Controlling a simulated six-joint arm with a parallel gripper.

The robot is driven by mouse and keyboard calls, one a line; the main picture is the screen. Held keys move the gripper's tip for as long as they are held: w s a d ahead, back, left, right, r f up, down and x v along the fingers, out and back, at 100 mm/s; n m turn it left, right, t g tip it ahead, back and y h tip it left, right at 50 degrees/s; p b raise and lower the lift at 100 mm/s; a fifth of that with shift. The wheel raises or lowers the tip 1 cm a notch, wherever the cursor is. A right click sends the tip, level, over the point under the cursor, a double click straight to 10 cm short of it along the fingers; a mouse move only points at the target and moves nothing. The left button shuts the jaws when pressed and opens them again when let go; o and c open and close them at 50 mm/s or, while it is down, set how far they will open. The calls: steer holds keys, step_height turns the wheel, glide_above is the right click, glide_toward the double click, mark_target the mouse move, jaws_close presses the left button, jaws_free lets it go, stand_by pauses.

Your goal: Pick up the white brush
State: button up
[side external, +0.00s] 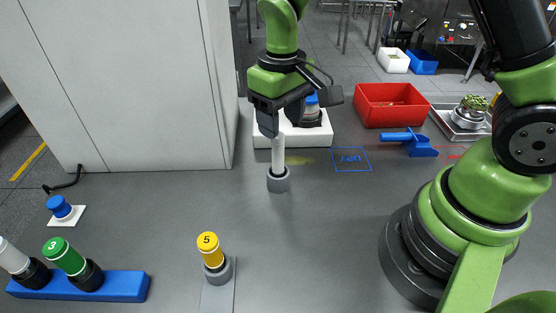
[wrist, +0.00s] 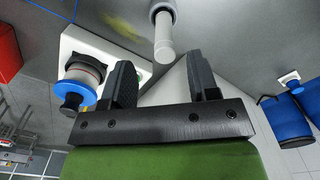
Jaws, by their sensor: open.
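The white brush appears as a slim white rod (side external: 278,153) standing upright in a round grey holder (side external: 278,181) on the grey table. No bristles show. In the wrist view the white rod (wrist: 164,46) points toward the gap between my fingers, and the grey ring of the holder (wrist: 162,12) is beyond it. In the wrist view my gripper (wrist: 162,72) is open with an empty-looking gap. I cannot tell whether a finger touches the rod.
A white block (side external: 262,130) with a blue-topped piece (side external: 311,107) stands just behind.

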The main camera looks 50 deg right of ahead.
mark_target(278, 148)
steer(key=f, duration=0.7)
steer(key=shift+w+a, duration=0.15)
steer(key=shift+a, duration=0.1)
steer(key=shift+c, duration=0.5)
steer(key=shift+r, duration=0.1)
jaws_close()
